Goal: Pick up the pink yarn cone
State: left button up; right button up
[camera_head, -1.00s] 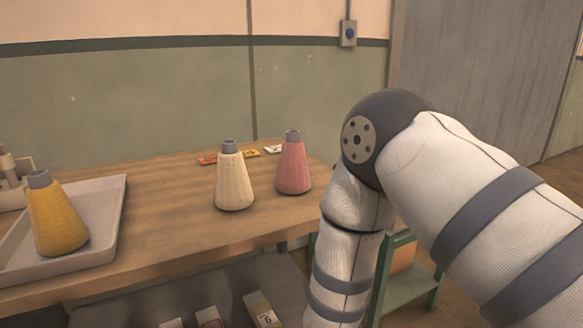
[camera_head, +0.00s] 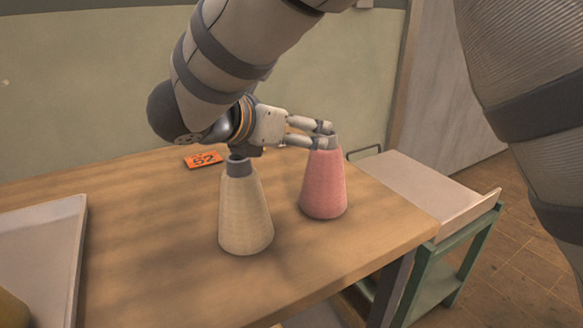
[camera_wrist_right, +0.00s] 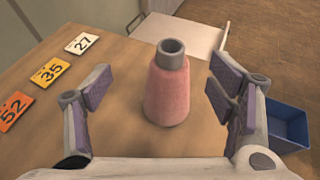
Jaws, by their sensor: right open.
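The pink yarn cone (camera_head: 324,184) stands upright on the wooden table, to the right of a cream yarn cone (camera_head: 244,212). My right gripper (camera_head: 325,134) reaches in from the left at the height of the pink cone's grey top. In the right wrist view the pink cone (camera_wrist_right: 168,88) stands ahead, between the open fingers of my right gripper (camera_wrist_right: 162,92), with a gap on both sides. Nothing is held. My left gripper does not show.
An orange number card (camera_head: 203,160) lies behind the cream cone; the wrist view also shows a yellow card (camera_wrist_right: 49,72) and a white card (camera_wrist_right: 82,43). A grey tray (camera_head: 78,262) is at the left. A green stand (camera_head: 445,262) is beyond the table's right edge, and a blue bin (camera_wrist_right: 288,124) shows low at the right.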

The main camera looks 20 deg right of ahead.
send_over(325, 173)
jog(key=w+d, duration=0.2)
jog(key=w, duration=0.1)
notch_tip(325, 173, down, 5)
jog(key=shift+w+r, duration=0.1)
jog(key=shift+r, duration=0.05)
grip_shut()
